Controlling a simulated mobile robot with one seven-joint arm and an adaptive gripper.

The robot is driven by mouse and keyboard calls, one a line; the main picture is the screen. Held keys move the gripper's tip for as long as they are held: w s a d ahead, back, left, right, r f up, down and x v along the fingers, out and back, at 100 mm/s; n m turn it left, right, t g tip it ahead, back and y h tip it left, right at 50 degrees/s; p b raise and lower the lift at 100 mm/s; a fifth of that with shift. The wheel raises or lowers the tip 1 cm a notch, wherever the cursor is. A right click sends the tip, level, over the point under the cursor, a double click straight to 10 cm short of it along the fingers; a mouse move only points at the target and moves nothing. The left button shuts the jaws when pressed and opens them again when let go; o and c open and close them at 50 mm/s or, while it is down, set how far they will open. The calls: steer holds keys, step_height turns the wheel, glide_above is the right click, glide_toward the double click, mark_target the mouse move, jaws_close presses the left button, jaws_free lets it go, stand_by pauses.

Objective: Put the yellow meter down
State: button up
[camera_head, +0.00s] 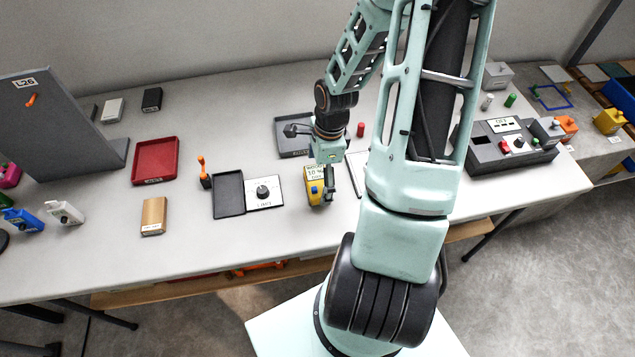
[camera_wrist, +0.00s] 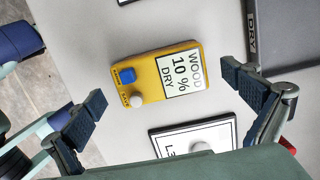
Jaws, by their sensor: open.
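The yellow meter (camera_head: 315,188) is on the grey table below my gripper in the head view. In the wrist view the yellow meter (camera_wrist: 152,76) appears to lie flat, with a blue button, a pale round knob and a display reading "WOOD 10 % DRY". My gripper (camera_wrist: 168,98) is open, with its dark fingers wide apart on either side of the meter and clear of it. In the head view my gripper (camera_head: 335,181) partly covers the meter's right side.
A dark tray (camera_head: 229,194) and a white dial panel (camera_head: 264,192) stand left of the meter. A tray marked DRY (camera_wrist: 296,38) and a white-faced panel (camera_wrist: 190,137) flank it in the wrist view. A red tray (camera_head: 156,160) lies farther left.

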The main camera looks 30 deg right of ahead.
steer(key=shift+a+f, duration=0.1)
steer(key=shift+f, duration=0.35)
steer(key=c, duration=1.5)
steer(key=shift+c, duration=0.2)
steer(key=shift+r, duration=0.2)
